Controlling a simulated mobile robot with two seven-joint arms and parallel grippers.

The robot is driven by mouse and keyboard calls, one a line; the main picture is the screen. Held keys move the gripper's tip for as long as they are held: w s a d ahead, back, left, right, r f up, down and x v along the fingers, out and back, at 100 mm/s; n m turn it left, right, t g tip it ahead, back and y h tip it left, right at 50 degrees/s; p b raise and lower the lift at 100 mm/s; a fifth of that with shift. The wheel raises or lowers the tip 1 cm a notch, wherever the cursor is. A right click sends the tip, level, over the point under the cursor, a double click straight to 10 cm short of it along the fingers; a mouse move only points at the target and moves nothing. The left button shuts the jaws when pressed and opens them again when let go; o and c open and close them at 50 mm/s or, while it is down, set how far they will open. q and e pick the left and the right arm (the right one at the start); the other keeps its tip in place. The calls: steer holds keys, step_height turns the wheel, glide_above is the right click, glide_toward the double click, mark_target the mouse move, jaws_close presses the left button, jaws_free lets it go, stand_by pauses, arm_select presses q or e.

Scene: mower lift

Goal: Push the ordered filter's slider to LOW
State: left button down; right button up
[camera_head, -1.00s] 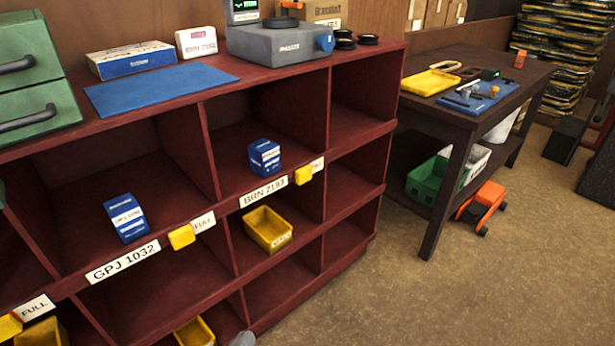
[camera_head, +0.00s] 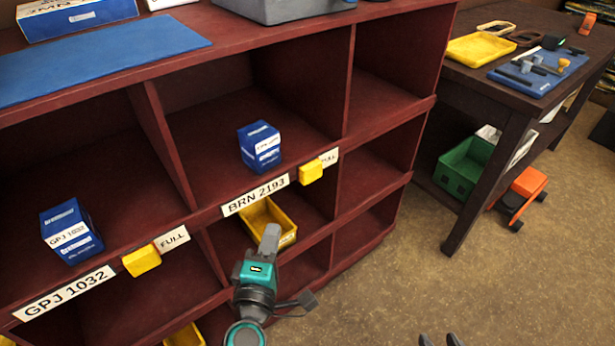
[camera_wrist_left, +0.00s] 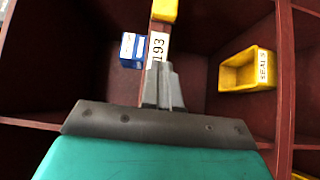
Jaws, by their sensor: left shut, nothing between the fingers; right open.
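Two yellow sliders sit on the shelf's front rail. One slider (camera_head: 311,171) is between the BRN 2193 label (camera_head: 256,194) and a FULL mark (camera_head: 329,157). The other slider (camera_head: 142,260) is between the GPJ 1032 label (camera_head: 64,292) and its FULL mark (camera_head: 173,237). A blue filter box (camera_head: 260,147) stands behind each label; the GPJ one (camera_head: 70,231) is at left. My left gripper (camera_head: 270,238) is shut and empty, below the BRN label. The BRN slider (camera_wrist_left: 164,10) shows ahead of its fingertips in the left wrist view. My right gripper (camera_head: 440,340) is open at the bottom edge.
A yellow bin (camera_head: 287,237) sits in the compartment below the BRN label, behind my left gripper; it reads SEALS in the wrist view (camera_wrist_left: 246,82). The red shelf's (camera_head: 392,124) dividers stand close by. A dark workbench (camera_head: 497,104) is at right, with open floor before it.

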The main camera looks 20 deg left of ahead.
arm_select(q)
steer(key=shift+w, duration=0.2)
arm_select(e)
steer(key=shift+w, duration=0.1)
steer(key=shift+f, duration=0.1)
arm_select(q)
steer(key=b, duration=0.1)
glide_toward(300, 176)
steer(key=w+a, duration=0.2)
steer(key=a, duration=0.1)
steer(key=w+d, duration=0.1)
steer(key=w+d+b, duration=0.1)
steer(key=w, duration=0.1)
steer(key=shift+w+d+r, duration=0.1)
steer(key=shift+w+d, duration=0.15)
steer(key=shift+w, duration=0.1)
arm_select(e)
steer(key=shift+w+a+f, duration=0.3)
steer(key=shift+w+a, duration=0.1)
steer(key=shift+a, duration=0.25)
